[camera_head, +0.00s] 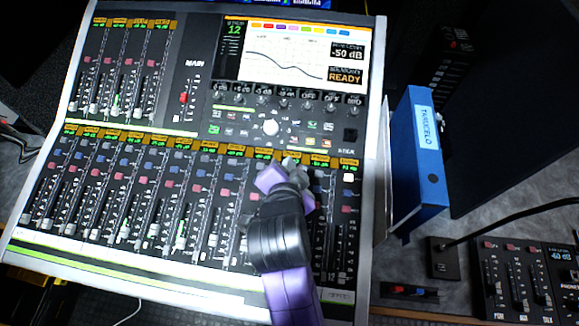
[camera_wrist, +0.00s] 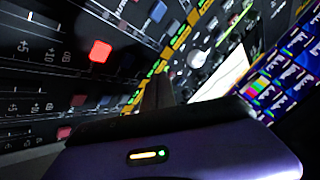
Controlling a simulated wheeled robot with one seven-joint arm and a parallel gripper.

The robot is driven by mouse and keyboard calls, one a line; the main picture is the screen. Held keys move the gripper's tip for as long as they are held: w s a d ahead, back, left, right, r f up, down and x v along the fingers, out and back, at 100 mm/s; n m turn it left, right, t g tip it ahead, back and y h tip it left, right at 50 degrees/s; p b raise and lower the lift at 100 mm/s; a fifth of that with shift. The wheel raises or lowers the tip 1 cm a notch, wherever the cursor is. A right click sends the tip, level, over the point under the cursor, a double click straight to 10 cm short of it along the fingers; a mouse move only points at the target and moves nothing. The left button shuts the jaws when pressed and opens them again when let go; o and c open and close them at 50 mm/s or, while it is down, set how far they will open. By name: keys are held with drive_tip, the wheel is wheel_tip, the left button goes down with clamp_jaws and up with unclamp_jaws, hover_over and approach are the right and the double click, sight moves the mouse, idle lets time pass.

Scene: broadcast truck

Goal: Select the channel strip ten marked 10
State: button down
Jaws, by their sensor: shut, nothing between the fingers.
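The mixing console (camera_head: 150,262) has a long lower row of channel strips with orange-and-green labels on top. The number 10 cannot be read; my gripper and arm cover part of the right-hand strips. My gripper (camera_head: 287,164) is shut and empty, over the upper end of those strips, just below the labels. In the wrist view my gripper (camera_wrist: 158,92) points at the console, near the label row; contact cannot be told. A white lit button (camera_head: 348,178) shows on the far-right strip. The console screen (camera_head: 300,55) shows 12 at its left.
A blue binder (camera_head: 422,150) stands right of the console. A small control panel (camera_head: 518,280) and a thin black stalk on a base (camera_head: 442,258) are at the lower right. In the wrist view a lit red button (camera_wrist: 100,51) and a blue button (camera_wrist: 158,11) show.

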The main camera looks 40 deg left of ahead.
drive_tip(key=shift+f, duration=0.2)
idle(0.5)
drive_tip(key=shift+f, duration=0.25)
drive_tip(key=shift+w+f+b, duration=0.1)
drive_tip(key=shift+f+b, duration=0.25)
drive_tip(key=shift+f, duration=0.05)
idle(0.6)
drive_tip(key=shift+r, duration=0.1)
drive_tip(key=shift+r+p, duration=0.75)
drive_tip(key=shift+p, duration=0.1)
drive_tip(key=r+p, duration=0.4)
drive_tip(key=r, duration=0.1)
drive_tip(key=shift+s+d+p, duration=0.2)
drive_tip(key=shift+s+p, duration=0.15)
drive_tip(key=shift+s, duration=0.05)
idle(0.8)
